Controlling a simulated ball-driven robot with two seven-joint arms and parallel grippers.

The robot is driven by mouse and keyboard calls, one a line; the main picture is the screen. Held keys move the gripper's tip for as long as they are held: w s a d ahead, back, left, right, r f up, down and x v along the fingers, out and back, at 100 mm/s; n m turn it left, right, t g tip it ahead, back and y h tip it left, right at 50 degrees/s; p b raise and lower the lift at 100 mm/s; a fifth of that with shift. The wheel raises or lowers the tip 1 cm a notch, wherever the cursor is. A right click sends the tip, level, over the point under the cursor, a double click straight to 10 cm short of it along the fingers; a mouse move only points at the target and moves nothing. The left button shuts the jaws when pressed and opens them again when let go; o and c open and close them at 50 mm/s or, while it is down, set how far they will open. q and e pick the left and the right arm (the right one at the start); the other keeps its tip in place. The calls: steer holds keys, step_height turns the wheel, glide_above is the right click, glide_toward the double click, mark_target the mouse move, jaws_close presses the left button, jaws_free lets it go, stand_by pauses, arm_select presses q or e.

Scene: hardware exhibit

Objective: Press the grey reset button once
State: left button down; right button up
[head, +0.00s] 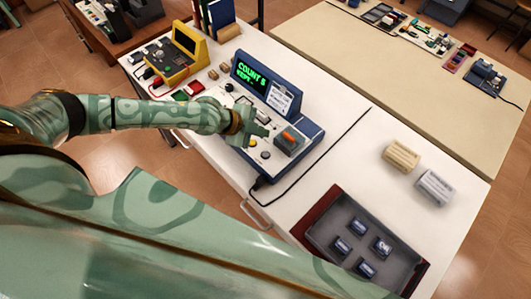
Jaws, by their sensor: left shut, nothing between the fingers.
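A blue console (313,130) stands on the white bench, with a green-lit screen (254,78) whose top line reads "COUNT 5"; the line below is hard to read. On its sloped panel are a small yellow button (252,143) and a pale grey round button (265,155) near the front edge. A grey block with an orange part (289,140) sits at the panel's right. My left gripper (263,131) is shut and empty over the middle of the panel, up and left of the pale button. It hides part of the panel; I cannot tell whether it touches. My right gripper is out of view.
A dark tray (319,231) with several small blue modules lies at the front right. Beige (401,155) and white (434,187) blocks stand behind it. A yellow device (176,62) is at the left. A black cable runs beside the console.

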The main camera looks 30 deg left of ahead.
mark_target(266, 154)
arm_select(q)
step_height(266, 154, down, 9)
steer(key=b, duration=0.7)
steer(key=shift+r, duration=0.1)
steer(key=shift+d, duration=0.1)
stand_by(1.8)
steer(key=shift+f+b, duration=0.4)
steer(key=shift+b, duration=0.1)
steer(key=shift+f+b, duration=0.45)
stand_by(0.4)
steer(key=shift+r, duration=0.1)
steer(key=shift+r+p, duration=0.7)
steer(key=shift+r, duration=0.1)
